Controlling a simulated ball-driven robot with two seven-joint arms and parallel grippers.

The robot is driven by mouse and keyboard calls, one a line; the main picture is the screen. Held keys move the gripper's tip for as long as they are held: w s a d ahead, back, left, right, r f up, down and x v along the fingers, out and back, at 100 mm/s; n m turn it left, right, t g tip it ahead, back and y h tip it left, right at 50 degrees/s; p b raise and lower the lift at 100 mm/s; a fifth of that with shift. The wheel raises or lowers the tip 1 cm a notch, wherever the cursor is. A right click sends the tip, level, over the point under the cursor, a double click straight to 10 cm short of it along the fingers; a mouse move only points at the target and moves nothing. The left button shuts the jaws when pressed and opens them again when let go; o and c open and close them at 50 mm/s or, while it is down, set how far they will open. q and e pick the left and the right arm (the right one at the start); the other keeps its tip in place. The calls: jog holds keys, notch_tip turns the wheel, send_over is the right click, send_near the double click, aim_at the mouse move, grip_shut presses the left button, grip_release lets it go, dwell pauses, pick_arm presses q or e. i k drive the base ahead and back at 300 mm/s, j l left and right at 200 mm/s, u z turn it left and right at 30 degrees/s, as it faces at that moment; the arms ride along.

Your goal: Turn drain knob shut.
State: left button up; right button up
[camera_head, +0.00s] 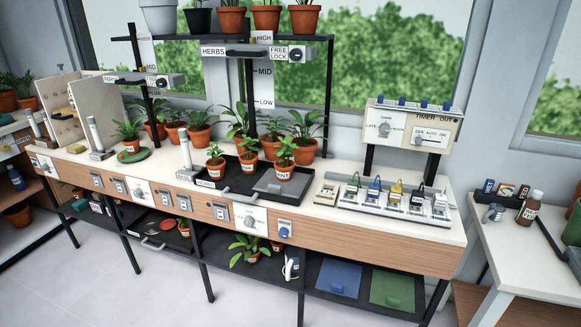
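Several knobs sit on the wooden front of the potting bench (360,252). A grey round knob on a white dial plate (251,221) is below the black plant tray (213,183). A smaller panel with a blue knob (284,231) is just to its right. Another grey knob on a white plate (138,191) is farther left, and one more (45,164) is near the left end. The labels are too small to read, so I cannot tell which is the drain knob or how it is set. Neither of my grippers is in view.
Potted plants (284,170) stand in the tray. A white rack with coloured plugs (395,202) and a timer box (412,125) are at the right. A side table (530,262) stands far right. The floor in front (110,290) is clear.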

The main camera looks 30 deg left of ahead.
aim_at(283, 231)
jog(key=u, duration=1.2)
